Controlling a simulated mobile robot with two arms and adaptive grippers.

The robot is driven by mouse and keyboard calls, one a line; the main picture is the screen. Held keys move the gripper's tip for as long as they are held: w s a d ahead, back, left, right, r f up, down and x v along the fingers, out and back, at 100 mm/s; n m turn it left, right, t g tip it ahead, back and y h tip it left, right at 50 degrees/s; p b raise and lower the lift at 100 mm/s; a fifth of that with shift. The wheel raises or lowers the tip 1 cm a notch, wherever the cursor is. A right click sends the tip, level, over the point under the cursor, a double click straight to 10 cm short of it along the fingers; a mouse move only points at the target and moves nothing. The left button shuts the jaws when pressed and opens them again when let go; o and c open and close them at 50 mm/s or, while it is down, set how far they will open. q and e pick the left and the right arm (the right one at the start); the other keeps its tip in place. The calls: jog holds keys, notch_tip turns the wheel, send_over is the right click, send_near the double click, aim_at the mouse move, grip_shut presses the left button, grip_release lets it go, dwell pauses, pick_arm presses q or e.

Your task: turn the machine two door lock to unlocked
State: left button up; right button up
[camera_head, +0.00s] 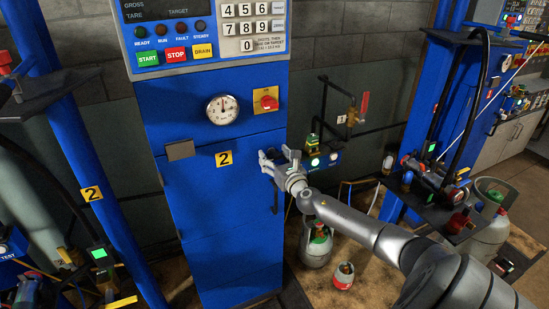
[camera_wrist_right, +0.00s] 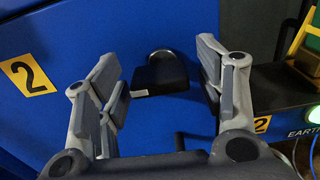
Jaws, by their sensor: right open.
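Machine two is a tall blue cabinet with a door (camera_head: 205,190) and a yellow number 2 label (camera_head: 224,158), which also shows in the right wrist view (camera_wrist_right: 27,75). My right gripper (camera_head: 270,160) is open at the door's right edge. In the right wrist view its two fingers (camera_wrist_right: 162,90) stand on either side of a black door lock (camera_wrist_right: 160,76) with a round metal collar behind it. A gap shows between the lock and each finger. In the head view the gripper hides the lock. My left gripper is not in view.
A dark vertical door handle (camera_head: 275,195) stands just below my right gripper. Above are a red knob on a yellow plate (camera_head: 266,100) and a round gauge (camera_head: 223,109). A small unit with a green light (camera_head: 314,161) sits just right of the cabinet. Gas cylinders (camera_head: 315,245) stand below.

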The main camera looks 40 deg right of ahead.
jog(key=shift+w, duration=0.1)
jog(key=c, duration=1)
